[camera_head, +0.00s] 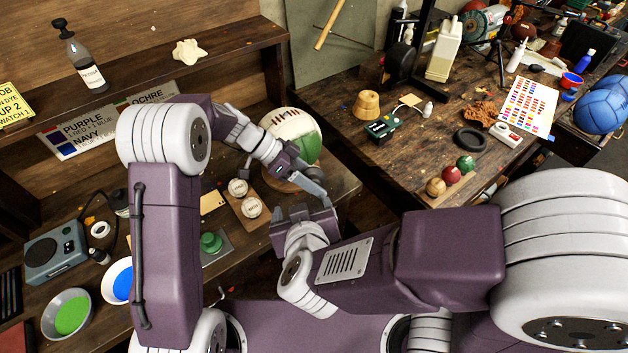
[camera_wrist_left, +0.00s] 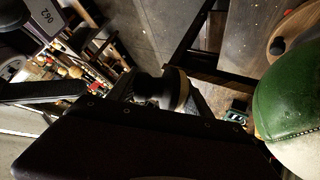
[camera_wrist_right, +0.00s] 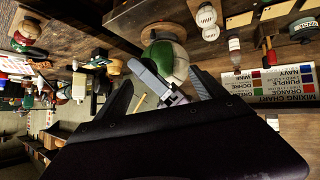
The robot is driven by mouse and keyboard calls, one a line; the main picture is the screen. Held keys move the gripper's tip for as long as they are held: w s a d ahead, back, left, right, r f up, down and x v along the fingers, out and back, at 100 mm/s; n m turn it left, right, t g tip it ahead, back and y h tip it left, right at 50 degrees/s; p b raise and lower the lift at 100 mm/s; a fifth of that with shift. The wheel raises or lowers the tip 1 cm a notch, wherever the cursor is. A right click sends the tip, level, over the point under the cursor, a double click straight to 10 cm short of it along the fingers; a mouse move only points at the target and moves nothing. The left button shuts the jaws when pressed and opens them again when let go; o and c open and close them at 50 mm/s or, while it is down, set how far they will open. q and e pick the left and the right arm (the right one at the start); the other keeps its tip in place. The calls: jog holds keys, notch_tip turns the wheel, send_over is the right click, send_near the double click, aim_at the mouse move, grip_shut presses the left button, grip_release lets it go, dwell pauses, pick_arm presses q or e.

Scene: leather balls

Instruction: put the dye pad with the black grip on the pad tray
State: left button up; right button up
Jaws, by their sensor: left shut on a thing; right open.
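My left gripper (camera_head: 318,186) is shut high over the gap at the bench's right end, beside the large ball. In the left wrist view a round pad (camera_wrist_left: 178,90) with a black knob-like grip (camera_wrist_left: 146,86) sits between the fingers of my left gripper (camera_wrist_left: 160,92). The held pad is not clear in the head view. A flat grey tray (camera_head: 222,248) lies on the left bench with a green-gripped pad (camera_head: 211,242) on it. My right gripper (camera_head: 304,214) is open and empty, just below the left one; it also shows in the right wrist view (camera_wrist_right: 163,88).
A green-and-white ball (camera_head: 308,140) stands at the bench's right end. Two small white balls (camera_head: 238,187) sit on a wooden board left of it. Bowls of blue (camera_head: 122,282) and green (camera_head: 70,315) dye stand at lower left. The right bench (camera_head: 400,165) is cluttered.

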pick_arm(q)
jog(key=shift+s, duration=0.1)
pick_arm(e)
jog(key=s+a+f+n+g+y, duration=0.2)
jog(key=s+a+f+g+y, duration=0.35)
jog(key=s+a, duration=0.25)
pick_arm(q)
jog(key=shift+a, duration=0.1)
pick_arm(e)
jog(key=w+d+f+m+g+h, duration=0.2)
jog(key=d+m+h, duration=0.1)
jog(key=d, duration=1.1)
jog(key=w+d+f+m+g+h, duration=0.2)
jog(key=d+h, duration=0.1)
jog(key=d, duration=1.1)
jog(key=shift+w+d+f+m, duration=0.15)
jog(key=shift+w+f+m, duration=0.2)
jog(key=shift+f+m, duration=0.05)
jog(key=shift+h, duration=0.25)
